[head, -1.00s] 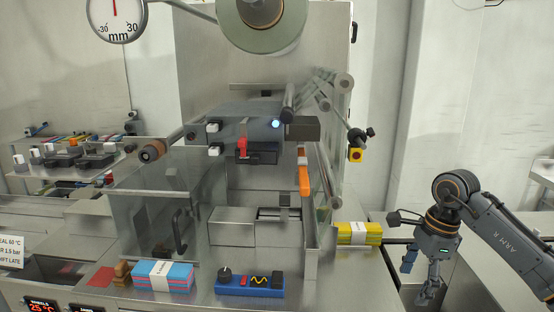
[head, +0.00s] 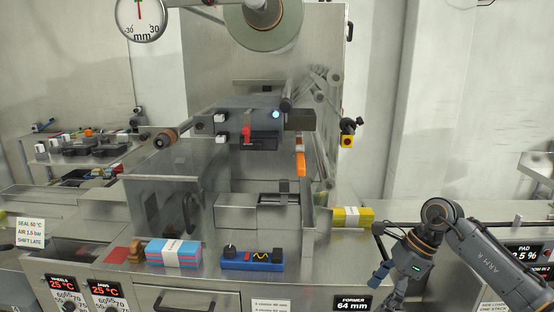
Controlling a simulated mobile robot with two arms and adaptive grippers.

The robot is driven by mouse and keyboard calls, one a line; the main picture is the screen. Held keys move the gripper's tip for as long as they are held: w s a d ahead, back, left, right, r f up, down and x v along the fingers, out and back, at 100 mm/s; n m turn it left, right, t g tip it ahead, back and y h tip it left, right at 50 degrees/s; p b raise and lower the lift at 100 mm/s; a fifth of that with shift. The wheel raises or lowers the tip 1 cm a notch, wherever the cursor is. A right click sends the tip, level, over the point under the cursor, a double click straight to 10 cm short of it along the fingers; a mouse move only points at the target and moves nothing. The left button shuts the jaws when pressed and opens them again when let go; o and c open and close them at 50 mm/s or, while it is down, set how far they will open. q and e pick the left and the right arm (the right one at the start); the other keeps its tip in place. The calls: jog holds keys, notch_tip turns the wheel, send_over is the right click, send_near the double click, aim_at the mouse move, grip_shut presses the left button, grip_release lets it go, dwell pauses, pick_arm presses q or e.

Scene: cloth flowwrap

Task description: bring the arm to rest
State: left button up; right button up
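My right arm, marked ARM R, comes in from the lower right of the head view. Its gripper (head: 385,287) hangs at the lower edge of the picture, in front of the machine's right side. The fingers are small, dark and partly cut off, so I cannot tell whether they are open or shut. I see nothing clearly held in it. My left gripper is not in view.
A blue and pink cloth stack (head: 174,254) with a white band lies on the steel counter beside a blue control box (head: 252,258). A yellow-green stack (head: 352,217) lies further right. The flowwrap machine (head: 260,120) fills the middle.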

jog(key=w+a+f+m+t+y, duration=0.3)
jog(key=a+f+m+t+y, duration=0.1)
jog(key=a+f+m+y, duration=0.65)
jog(key=s+d+f+m+t+h, duration=0.2)
jog(key=d+f+m+t+h, duration=0.1)
jog(key=f+m, duration=0.55)
jog(key=s+d+f+m+t+h, duration=0.2)
jog(key=f+m+t+h, duration=0.1)
jog(key=f+m, duration=0.55)
jog(key=s+d+f+m+t+h, duration=0.2)
jog(key=d+f+m+t+h, duration=0.15)
jog(key=f+m, duration=0.5)
jog(key=s+d+f+m+g+h, duration=0.25)
jog(key=s+f+m+g, duration=0.2)
jog(key=s+f, duration=0.85)
jog(key=s+d+f+m+g+h, duration=0.2)
jog(key=s+f+m+g+h, duration=0.3)
jog(key=s+f, duration=0.85)
jog(key=s+a+r+m+g+y, duration=0.1)
jog(key=s+m+g, duration=0.1)
jog(key=s, duration=1.6)
jog(key=shift+s+a+m, duration=0.15)
jog(key=shift+a+m, duration=0.05)
jog(key=shift+m, duration=0.65)
